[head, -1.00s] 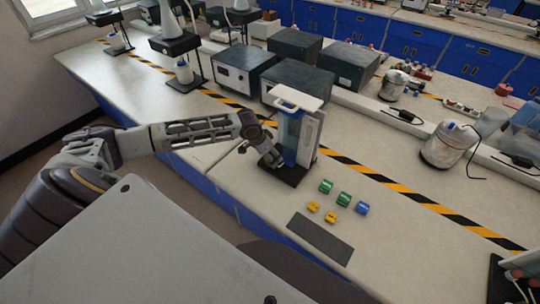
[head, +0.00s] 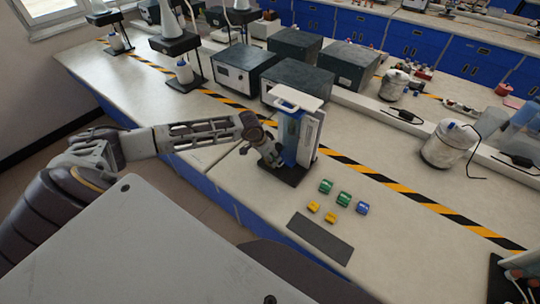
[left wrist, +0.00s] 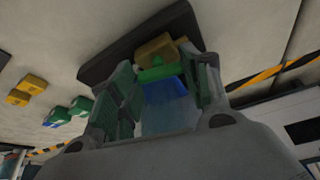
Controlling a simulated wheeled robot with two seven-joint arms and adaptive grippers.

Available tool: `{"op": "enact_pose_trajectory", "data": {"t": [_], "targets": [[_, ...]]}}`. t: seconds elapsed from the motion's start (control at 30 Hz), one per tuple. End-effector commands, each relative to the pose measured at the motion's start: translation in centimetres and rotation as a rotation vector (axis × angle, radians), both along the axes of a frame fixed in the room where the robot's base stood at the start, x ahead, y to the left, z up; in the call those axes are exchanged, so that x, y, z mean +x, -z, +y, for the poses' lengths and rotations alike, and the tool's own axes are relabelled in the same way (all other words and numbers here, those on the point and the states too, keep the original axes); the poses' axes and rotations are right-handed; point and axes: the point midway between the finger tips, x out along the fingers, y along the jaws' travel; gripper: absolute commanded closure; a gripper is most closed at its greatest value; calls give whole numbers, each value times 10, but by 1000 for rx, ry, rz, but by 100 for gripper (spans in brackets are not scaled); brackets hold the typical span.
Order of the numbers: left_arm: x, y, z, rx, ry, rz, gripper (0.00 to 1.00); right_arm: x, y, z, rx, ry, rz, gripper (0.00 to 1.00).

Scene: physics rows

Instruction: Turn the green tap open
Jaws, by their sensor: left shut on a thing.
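The dispenser stand (head: 295,138) has a blue body, a white top and a black base, and it stands upright on the bench. My left gripper (head: 273,162) is low at its left side. In the left wrist view, the green tap (left wrist: 158,73) lies between the fingers of my left gripper (left wrist: 165,85), which is shut on it. A yellow-brown part (left wrist: 156,50) sits just beyond the tap, and a clear blue container (left wrist: 165,105) shows between the fingers.
Green blocks (head: 326,186), yellow blocks (head: 313,207) and a blue block (head: 362,208) lie right of the stand. A dark flat mat (head: 320,238) lies near the front edge. Grey boxes (head: 300,88) stand behind. A striped tape line (head: 400,192) crosses the bench.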

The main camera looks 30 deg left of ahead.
Motion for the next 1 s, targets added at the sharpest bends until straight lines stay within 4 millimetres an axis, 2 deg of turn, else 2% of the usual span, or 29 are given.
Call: {"op": "enact_pose_trajectory", "data": {"t": [1.0], "targets": [[-1, -1, -2, -1, -260, 2, 76, 0, -43, 1, 1, 0, 0, 60]]}}
